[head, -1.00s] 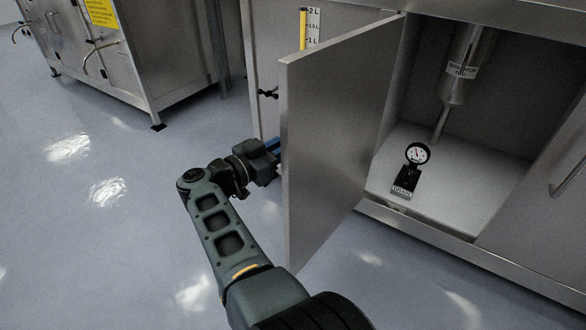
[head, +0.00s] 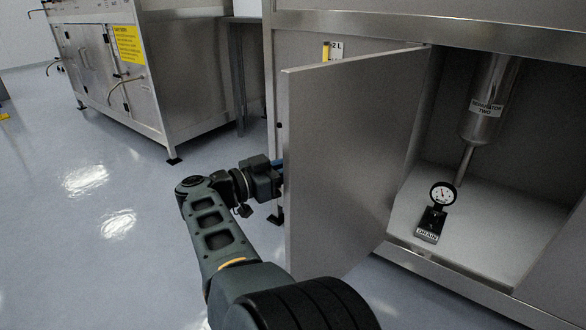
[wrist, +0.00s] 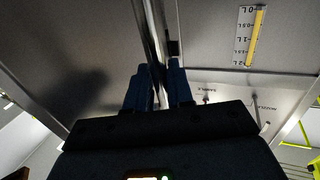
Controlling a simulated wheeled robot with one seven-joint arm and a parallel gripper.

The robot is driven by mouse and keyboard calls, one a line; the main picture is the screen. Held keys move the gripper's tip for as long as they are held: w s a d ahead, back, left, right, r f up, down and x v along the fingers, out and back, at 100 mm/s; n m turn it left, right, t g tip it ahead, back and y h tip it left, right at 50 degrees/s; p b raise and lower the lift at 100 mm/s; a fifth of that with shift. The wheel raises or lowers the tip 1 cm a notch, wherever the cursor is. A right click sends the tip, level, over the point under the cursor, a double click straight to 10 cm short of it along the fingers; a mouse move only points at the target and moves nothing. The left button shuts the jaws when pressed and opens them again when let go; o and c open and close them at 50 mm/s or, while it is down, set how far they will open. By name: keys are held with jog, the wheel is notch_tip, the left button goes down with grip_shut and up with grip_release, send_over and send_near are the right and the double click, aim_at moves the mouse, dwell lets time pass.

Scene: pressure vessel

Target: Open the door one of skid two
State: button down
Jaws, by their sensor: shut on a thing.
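The door (head: 345,150) of the skid labelled Separator Two stands swung well out from its cabinet, with its inner face toward the head camera. My gripper (head: 279,168) is at the door's free edge, on its outer side, with the fingertips hidden behind the panel. In the wrist view my gripper (wrist: 160,80) has its blue fingers closed around a metal bar, the door handle (wrist: 155,40). The door's outer face (wrist: 75,45) fills the left of that view, with a shadow on it.
Inside the open compartment are a separator vessel (head: 488,105) and a pressure gauge (head: 441,195) on a block labelled Drain. A level scale (head: 334,52) shows partly above the door. Another steel skid (head: 205,75) stands at the back left. The floor (head: 80,240) at left is clear.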

jog(key=c, duration=1.2)
grip_release()
jog(key=shift+w+d+r, duration=0.1)
jog(key=shift+d+r, duration=0.05)
jog(key=shift+d, duration=0.1)
jog(key=shift+o, duration=0.2)
jog(key=shift+a, duration=0.15)
jog(key=v, duration=0.7)
jog(key=shift+s+a+b, duration=0.25)
jog(key=shift+b, duration=0.15)
